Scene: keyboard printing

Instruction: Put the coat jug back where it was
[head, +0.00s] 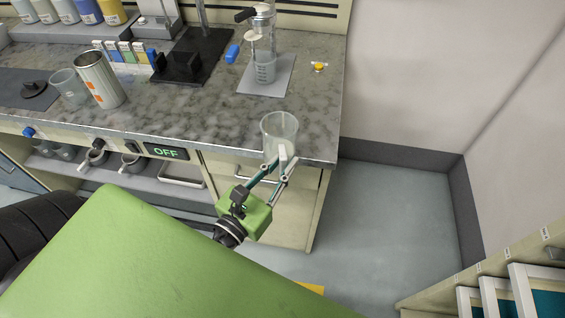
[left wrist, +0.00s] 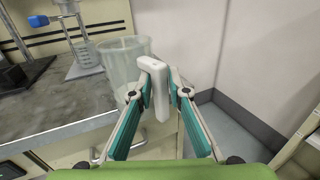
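A translucent jug (head: 279,128) is at the counter's front right corner, overlapping the edge in the head view. My left gripper (head: 284,163) is at its near side. In the left wrist view, the jug (left wrist: 122,62) has a white handle (left wrist: 155,88) between the fingertips, and the fingers appear closed on it. I cannot tell whether its base touches the counter. It looks about upright and empty. Another clear jug (head: 66,88) stands at the left beside a metal can. No label shows which is the coat jug. My right gripper is not in view.
A measuring beaker (head: 265,72) stands under a dispenser on a grey mat (head: 283,84). A tilted metal can (head: 100,80), a black stand (head: 185,62) and colour cards are further left. A small yellow item (head: 319,67) lies right of the mat. The counter's middle is clear.

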